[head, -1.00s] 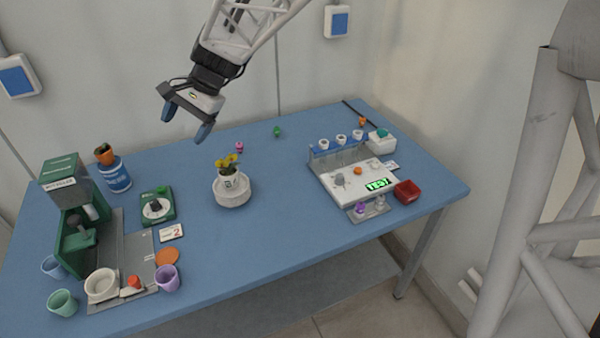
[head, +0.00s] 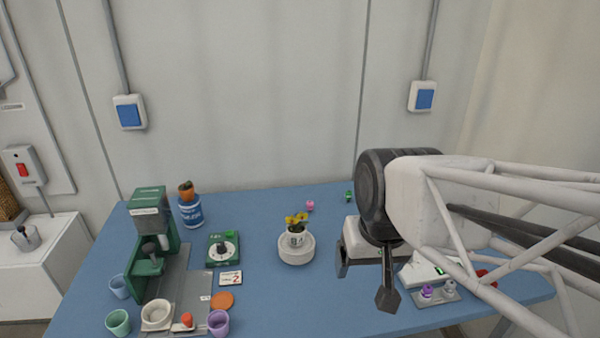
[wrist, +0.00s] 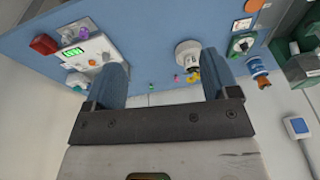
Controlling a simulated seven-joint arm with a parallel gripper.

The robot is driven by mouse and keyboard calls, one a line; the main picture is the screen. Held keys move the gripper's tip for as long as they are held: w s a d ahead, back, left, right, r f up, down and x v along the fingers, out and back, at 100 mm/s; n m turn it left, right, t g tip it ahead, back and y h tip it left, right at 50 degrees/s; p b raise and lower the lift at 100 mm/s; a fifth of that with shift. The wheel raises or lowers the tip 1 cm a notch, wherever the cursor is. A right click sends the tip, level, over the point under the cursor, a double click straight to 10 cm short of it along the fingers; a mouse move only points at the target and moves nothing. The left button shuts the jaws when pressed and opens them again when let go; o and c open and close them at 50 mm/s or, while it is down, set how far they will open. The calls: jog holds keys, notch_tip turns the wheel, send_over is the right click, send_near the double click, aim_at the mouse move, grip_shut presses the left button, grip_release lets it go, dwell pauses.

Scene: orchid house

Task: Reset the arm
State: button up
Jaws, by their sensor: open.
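My gripper (head: 364,280) is in the right half of the head view, above the right part of the blue table (head: 262,284). Its fingers are apart, with nothing between them. In the wrist view my gripper (wrist: 165,82) shows two blue fingers spread wide, with the table beyond them. My arm comes in from the right edge of the head view and hides much of the white instrument (head: 425,272) on the table.
A potted yellow flower (head: 297,224) stands in a round white holder (head: 296,249) left of my gripper. A green machine (head: 150,230), a blue can (head: 190,212) and several cups stand at left. A red bin (wrist: 44,44) sits by the instrument.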

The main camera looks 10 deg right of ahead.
jog(key=shift+s+d+f+n+h, duration=0.15)
jog(key=shift+s+d, duration=0.1)
jog(key=shift+s, duration=0.25)
jog(key=shift+s+d+f+n+h, duration=0.15)
jog(key=shift+s+d, duration=0.1)
jog(key=shift+s, duration=0.25)
dwell(0.7)
